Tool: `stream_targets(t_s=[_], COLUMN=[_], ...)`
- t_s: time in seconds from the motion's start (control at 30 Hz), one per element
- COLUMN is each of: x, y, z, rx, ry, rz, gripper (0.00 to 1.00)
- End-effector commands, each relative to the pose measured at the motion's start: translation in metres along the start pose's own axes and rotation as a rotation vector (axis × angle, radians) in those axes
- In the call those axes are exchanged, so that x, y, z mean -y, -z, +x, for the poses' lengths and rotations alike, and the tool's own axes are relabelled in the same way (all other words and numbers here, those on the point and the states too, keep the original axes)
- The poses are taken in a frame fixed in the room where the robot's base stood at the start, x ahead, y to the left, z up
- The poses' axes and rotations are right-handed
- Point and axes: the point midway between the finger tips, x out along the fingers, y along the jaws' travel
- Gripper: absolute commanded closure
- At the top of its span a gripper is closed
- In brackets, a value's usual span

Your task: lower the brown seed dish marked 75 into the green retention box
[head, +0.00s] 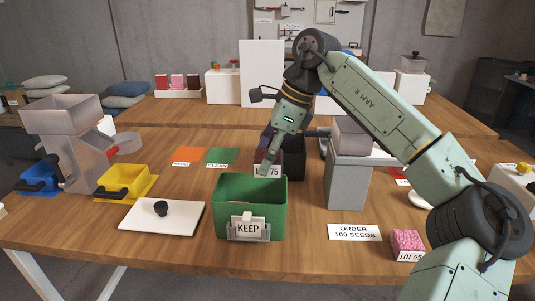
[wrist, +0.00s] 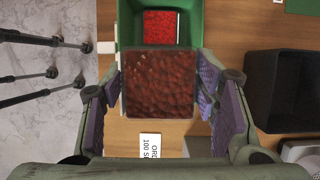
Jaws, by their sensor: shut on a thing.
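The brown seed dish marked 75 (head: 267,172) is held upright behind or over the far rim of the green box in the head view. Its label shows. In the wrist view the dish (wrist: 160,82) is full of dark red seeds and sits between the purple-padded fingers of my gripper (wrist: 160,95), which is shut on it. My gripper (head: 270,155) also shows in the head view. The green retention box (head: 232,207), with a KEEP card on its front, stands below. In the wrist view the box (wrist: 128,25) holds something bright red, and the dish overlaps its edge.
A black bin (head: 294,158) stands behind the green box, right of the dish. An order card (head: 354,233) and a pink seed block (head: 408,243) are right.

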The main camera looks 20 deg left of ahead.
Motion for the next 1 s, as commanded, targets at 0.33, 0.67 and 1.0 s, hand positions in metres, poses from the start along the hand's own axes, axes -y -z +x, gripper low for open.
stream_targets(t_s=[0.33, 0.67, 1.0], x=[0.000, 0.000, 0.000], y=[0.008, 0.021, 0.029], z=[0.021, 0.051, 0.070], rx=[0.000, 0.000, 0.001], ry=[-0.001, 0.000, 0.000], rz=[0.000, 0.000, 0.001], gripper=[0.79, 0.79, 0.79])
